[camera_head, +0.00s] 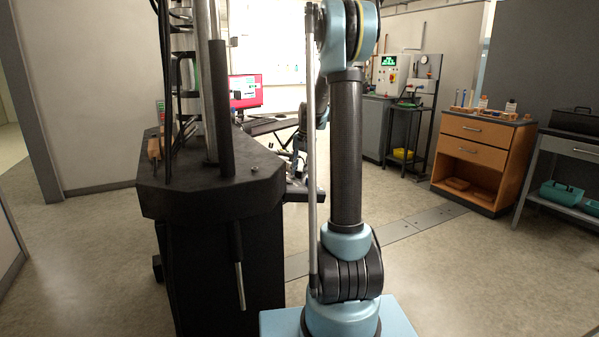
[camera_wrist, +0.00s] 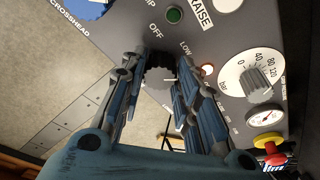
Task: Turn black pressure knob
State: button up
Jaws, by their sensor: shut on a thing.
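The black pressure knob (camera_wrist: 158,82) is on a grey control panel in the wrist view, near the labels OFF and LOW. My gripper (camera_wrist: 157,68) has one finger on each side of this knob and is shut on it. The fingers cover parts of the knob's sides and of the panel around it. In the head view, my own arm hides the gripper and the knob.
Close to the fingers, the panel carries a green button (camera_wrist: 174,15), a second dial knob (camera_wrist: 258,82) with a number scale, a round gauge (camera_wrist: 265,117) and a red stop button (camera_wrist: 275,155). A black machine base (camera_head: 215,195) stands left of my arm.

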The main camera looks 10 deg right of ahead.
jog(key=n+y, duration=0.1)
jog(key=n, duration=0.5)
jog(key=shift+d+t, duration=0.1)
jog(key=shift+t, duration=0.2)
dwell(0.4)
jog(key=o, duration=1.1)
jog(key=shift+c, duration=0.2)
jog(key=shift+r, duration=0.1)
jog(key=v, duration=1.1)
jog(key=shift+d+r, duration=0.3)
jog(key=shift+d, duration=0.05)
